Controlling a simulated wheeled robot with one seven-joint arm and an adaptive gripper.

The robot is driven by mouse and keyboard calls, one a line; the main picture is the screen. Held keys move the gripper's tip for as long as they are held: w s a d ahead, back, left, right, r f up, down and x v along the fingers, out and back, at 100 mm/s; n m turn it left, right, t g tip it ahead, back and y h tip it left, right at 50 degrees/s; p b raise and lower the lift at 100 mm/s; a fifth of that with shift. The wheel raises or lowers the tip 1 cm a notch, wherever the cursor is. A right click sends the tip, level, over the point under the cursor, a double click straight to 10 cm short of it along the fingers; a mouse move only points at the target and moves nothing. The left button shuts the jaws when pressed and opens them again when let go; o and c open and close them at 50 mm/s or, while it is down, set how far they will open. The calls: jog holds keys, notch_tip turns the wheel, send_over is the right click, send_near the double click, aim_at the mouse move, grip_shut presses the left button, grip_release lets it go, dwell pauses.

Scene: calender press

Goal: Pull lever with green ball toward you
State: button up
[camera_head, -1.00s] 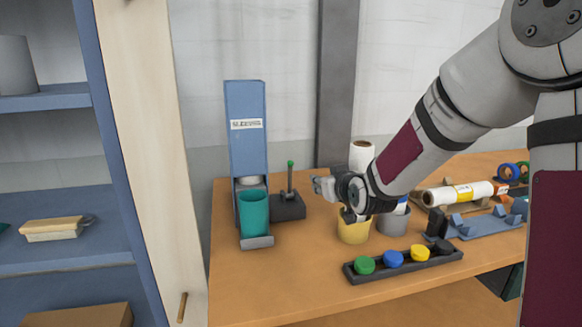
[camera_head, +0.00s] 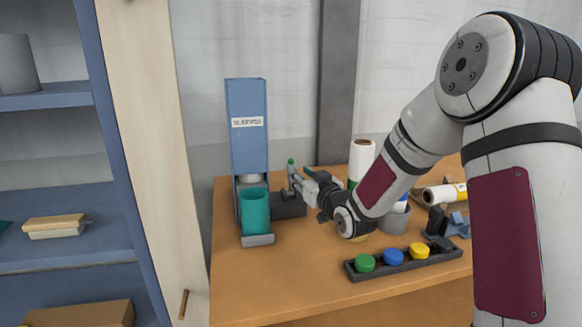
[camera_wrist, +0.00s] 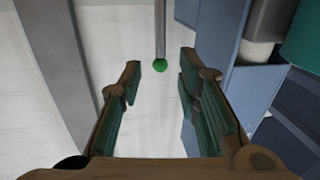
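The lever is a thin grey rod (camera_wrist: 160,30) tipped with a small green ball (camera_head: 290,162). It rises from a dark base block (camera_head: 290,207) to the right of the blue press (camera_head: 247,130). My gripper (camera_head: 294,176) is at the upper part of the lever and partly hides the rod. In the wrist view, the green ball (camera_wrist: 160,66) shows between the two open fingertips, with a gap on each side. Whether it lies between the pads or just beyond them is hard to tell. The gripper holds nothing.
A teal cup (camera_head: 255,212) stands in the press, left of the lever. A dark tray (camera_head: 402,261) with green, blue and yellow caps lies at the table's front. A white roll (camera_head: 361,158) stands behind my arm. A blue shelf unit (camera_head: 100,120) is at left.

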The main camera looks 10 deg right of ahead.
aim_at(291, 163)
jog(key=w, duration=0.3)
jog(key=w+a, duration=0.1)
jog(key=w, duration=0.2)
jog(key=shift+w+a, duration=0.15)
jog(key=shift+w, duration=0.1)
grip_shut()
